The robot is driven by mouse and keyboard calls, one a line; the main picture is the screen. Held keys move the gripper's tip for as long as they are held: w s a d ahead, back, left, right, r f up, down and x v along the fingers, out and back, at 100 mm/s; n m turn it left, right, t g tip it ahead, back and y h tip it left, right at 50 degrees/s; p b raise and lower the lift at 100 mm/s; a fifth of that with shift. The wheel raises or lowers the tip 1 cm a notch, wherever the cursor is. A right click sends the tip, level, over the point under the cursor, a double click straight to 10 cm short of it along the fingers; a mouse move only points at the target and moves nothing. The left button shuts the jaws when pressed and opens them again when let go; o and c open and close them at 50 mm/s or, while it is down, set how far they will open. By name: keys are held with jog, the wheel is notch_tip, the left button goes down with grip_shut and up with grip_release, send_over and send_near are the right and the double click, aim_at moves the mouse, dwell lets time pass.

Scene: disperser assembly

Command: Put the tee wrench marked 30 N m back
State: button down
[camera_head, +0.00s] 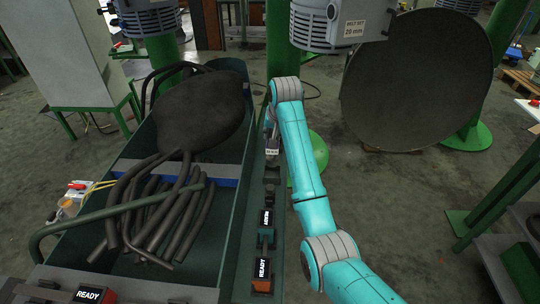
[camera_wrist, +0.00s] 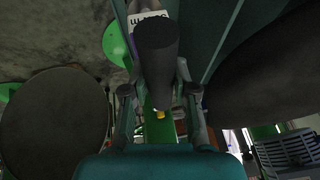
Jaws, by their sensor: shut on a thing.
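My gripper (camera_wrist: 157,98) is shut on the tee wrench, whose dark round bar (camera_wrist: 157,50) fills the space between the fingers in the wrist view. A white label (camera_wrist: 150,17) with dark print shows behind the bar, partly cut off and too partial to read its number. In the head view, my gripper (camera_head: 270,128) is at the far part of the narrow green ledge, beside the trough. A small white label (camera_head: 272,152) shows just below it. The wrench itself is mostly hidden there by my arm, and I cannot tell whether it touches the ledge.
The green ledge (camera_head: 240,240) carries dark units with READY displays (camera_head: 262,268) (camera_head: 266,219). The trough to the left holds dark hoses (camera_head: 165,215) and a large black rounded body (camera_head: 200,112). Another READY unit (camera_head: 88,294) is at front left. A large dark disc (camera_head: 415,80) stands at right.

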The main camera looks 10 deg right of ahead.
jog(key=shift+f, duration=3.5)
jog(key=c, duration=0.9)
grip_release()
jog(key=shift+f, duration=0.2)
jog(key=v, duration=1.2)
jog(key=shift+r, duration=0.1)
